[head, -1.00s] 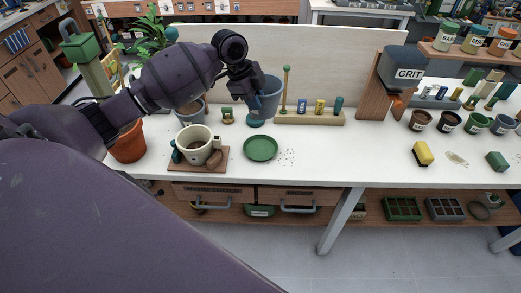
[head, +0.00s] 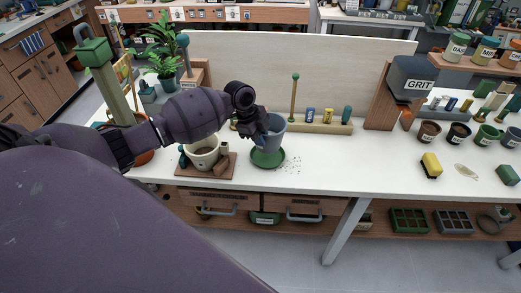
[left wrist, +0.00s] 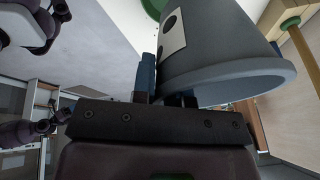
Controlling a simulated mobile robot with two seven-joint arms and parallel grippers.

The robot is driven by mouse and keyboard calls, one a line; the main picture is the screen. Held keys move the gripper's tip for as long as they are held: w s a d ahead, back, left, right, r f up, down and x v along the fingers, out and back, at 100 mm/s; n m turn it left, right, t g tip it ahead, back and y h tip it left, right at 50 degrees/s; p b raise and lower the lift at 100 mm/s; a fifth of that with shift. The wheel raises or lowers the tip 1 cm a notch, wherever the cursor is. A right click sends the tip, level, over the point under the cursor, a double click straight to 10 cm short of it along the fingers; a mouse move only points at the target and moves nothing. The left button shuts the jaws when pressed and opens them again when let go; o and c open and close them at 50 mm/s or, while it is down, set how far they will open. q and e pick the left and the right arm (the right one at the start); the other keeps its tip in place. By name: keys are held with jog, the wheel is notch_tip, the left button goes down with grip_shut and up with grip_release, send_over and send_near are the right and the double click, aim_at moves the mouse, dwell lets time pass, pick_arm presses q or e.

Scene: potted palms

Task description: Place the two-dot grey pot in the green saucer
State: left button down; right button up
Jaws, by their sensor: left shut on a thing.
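The grey pot (head: 273,134) is held upright or slightly tilted over the green saucer (head: 267,162). Its base covers the rear part of the saucer; I cannot tell whether it touches. My left gripper (head: 256,124) is shut on the pot's left side near the rim. In the left wrist view the pot (left wrist: 225,50) fills the upper right, with a white label bearing black dots, partly cut off by the frame. A bit of green, likely the saucer (left wrist: 153,8), shows at the top edge there.
A cream pot (head: 201,158) stands on a wooden board (head: 222,171) just left of the saucer. A wooden rack with a green post (head: 294,98) stands behind it. A terracotta pot (head: 144,158) is partly behind my arm. The table right of the saucer is mostly clear, with scattered specks.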

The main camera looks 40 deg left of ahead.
pick_arm(q)
jog(key=shift+f, duration=2.85)
jog(key=c, duration=1.1)
grip_release()
jog(key=shift+c, duration=0.2)
jog(key=v, duration=1.2)
jog(key=s+d+f+n, duration=0.1)
jog(key=f, duration=0.2)
jog(key=s+d+f+n+t, duration=0.1)
jog(key=s+d+f, duration=0.1)
jog(key=f, duration=0.1)
jog(key=s+d+f+n+t, duration=0.1)
jog(key=d+f, duration=0.1)
jog(key=f, duration=0.2)
jog(key=shift+s+n, duration=0.2)
jog(key=shift+n, duration=0.1)
jog(key=s+d+f+n+t+y, duration=0.1)
jog(key=s+d+f+n+t, duration=0.2)
jog(key=s+n, duration=0.3)
jog(key=s+d+f+n+t+y, duration=0.2)
jog(key=s+d+f+n+t, duration=0.1)
jog(key=s, duration=0.8)
jog(key=d+n+t, duration=0.1)
jog(key=d+n, duration=0.1)
jog(key=n, duration=0.1)
jog(key=shift+s+t, duration=0.2)
jog(key=shift+t, duration=0.1)
